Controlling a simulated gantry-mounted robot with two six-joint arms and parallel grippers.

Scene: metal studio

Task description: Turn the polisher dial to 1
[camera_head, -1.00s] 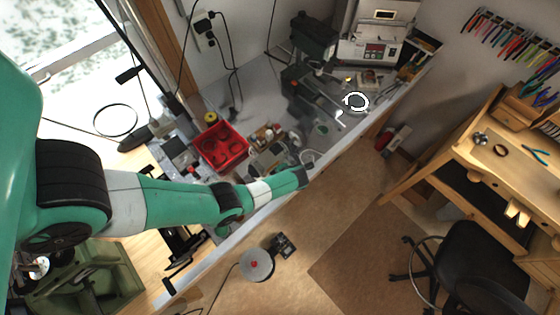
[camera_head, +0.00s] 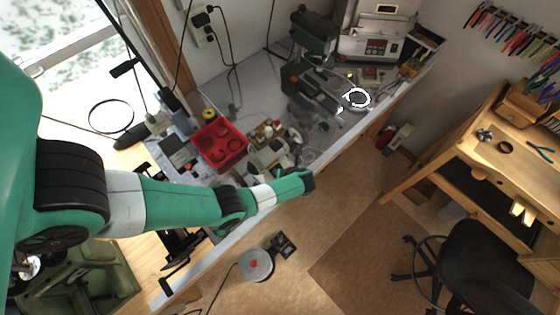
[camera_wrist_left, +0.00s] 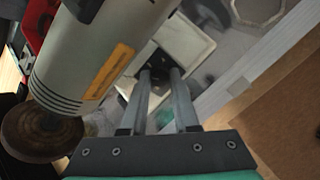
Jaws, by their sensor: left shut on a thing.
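The polisher (camera_wrist_left: 105,55) fills the upper left of the left wrist view, with a beige cylindrical body, an orange label and a brown buffing wheel (camera_wrist_left: 42,132). Its pale base (camera_wrist_left: 195,45) lies beyond the fingertips. My left gripper (camera_wrist_left: 160,78) is shut on the small dark dial (camera_wrist_left: 152,73) on that base. The dial is mostly hidden between the fingertips, and its marks cannot be read. In the head view the polisher (camera_head: 268,154) is partly covered by my left arm, and my fingers are hidden. My right gripper is not in view.
A red tray (camera_head: 236,143) stands left of the polisher on the grey bench. A drill press (camera_head: 313,32) and a white machine (camera_head: 377,40) stand at the back. The bench's front edge (camera_head: 345,147) runs close to my left arm.

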